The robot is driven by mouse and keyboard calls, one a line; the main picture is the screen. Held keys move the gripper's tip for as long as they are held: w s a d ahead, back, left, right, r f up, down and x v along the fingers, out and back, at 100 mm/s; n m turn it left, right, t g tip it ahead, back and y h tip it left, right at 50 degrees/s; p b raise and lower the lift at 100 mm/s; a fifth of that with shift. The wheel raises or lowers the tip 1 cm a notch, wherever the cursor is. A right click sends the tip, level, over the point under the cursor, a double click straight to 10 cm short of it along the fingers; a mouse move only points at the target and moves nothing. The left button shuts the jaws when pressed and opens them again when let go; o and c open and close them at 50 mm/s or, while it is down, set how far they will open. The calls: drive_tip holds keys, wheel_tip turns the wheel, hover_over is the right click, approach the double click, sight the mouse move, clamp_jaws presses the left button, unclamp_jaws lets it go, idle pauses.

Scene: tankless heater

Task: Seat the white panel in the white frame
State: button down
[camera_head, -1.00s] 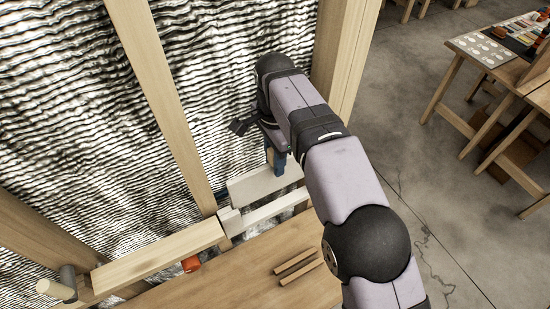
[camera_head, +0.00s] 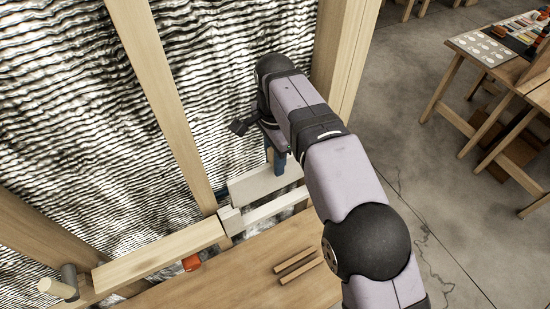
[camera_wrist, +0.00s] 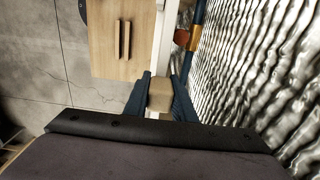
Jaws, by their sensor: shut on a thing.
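The white panel (camera_head: 262,184) is a flat pale rectangle, held nearly upright just behind the white frame (camera_head: 276,207). Its lower edge lies close to the frame; I cannot tell whether it is inside it. My gripper (camera_head: 276,163), with dark blue fingers, is over the panel's upper edge. In the wrist view my gripper (camera_wrist: 160,92) is shut on a tan block (camera_wrist: 160,96), which looks like the panel's handle. A white strip (camera_wrist: 166,35), apparently the frame or panel edge, runs beyond the block. The panel's face is hidden there.
Wooden studs (camera_head: 160,100) stand before crinkled foil. A wooden surface (camera_head: 235,285) with two dark bars (camera_head: 297,267) is in front. A worktable (camera_head: 480,45) stands far right.

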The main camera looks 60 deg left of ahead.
sight(275, 179)
drive_tip(key=shift+f+b, duration=2.2)
drive_tip(key=shift+f, duration=1.85)
idle(2.2)
drive_tip(key=shift+p, duration=0.35)
idle(0.7)
drive_tip(key=c, duration=1.4)
unclamp_jaws()
